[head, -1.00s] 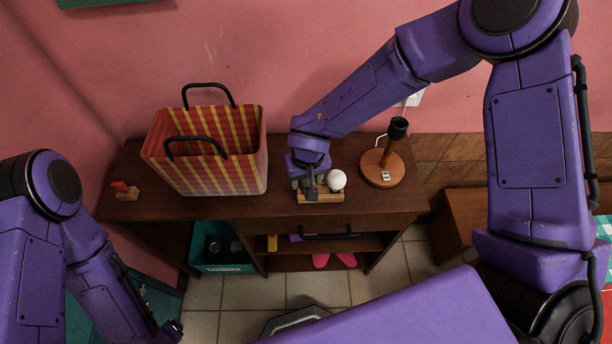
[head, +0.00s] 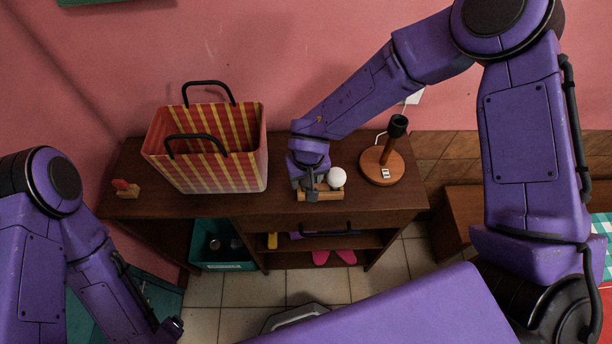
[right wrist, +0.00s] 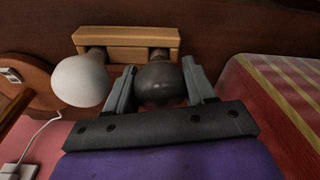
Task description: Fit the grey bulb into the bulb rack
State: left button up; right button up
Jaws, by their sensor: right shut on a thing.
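The bulb rack (head: 333,196) is a small wooden block on top of the dark brown shelf, and it also shows in the right wrist view (right wrist: 125,38). A white bulb (head: 336,177) stands at one end of the rack, at the left in the right wrist view (right wrist: 80,82). My right gripper (right wrist: 160,80) is shut on the grey bulb (right wrist: 160,86), with a finger on each side. The bulb's neck is at the rack's other end; how deep it sits is unclear. In the head view my right gripper (head: 309,188) hides the grey bulb. My left gripper (head: 172,327) shows barely at the bottom.
A striped bag (head: 222,172) with black handles stands close left of my right gripper. A lamp base (head: 383,167) stands right of the rack. A small wooden block with a red top (head: 126,188) is at the shelf's left end. A teal bin (head: 222,265) is below.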

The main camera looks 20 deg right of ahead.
jog(key=shift+f, duration=0.15)
jog(key=o, duration=0.9)
jog(key=r, duration=0.3)
jog(key=s+r, duration=0.1)
jog(key=r, duration=0.6)
jog(key=shift+s+r, duration=0.2)
jog(key=shift+s, duration=0.05)
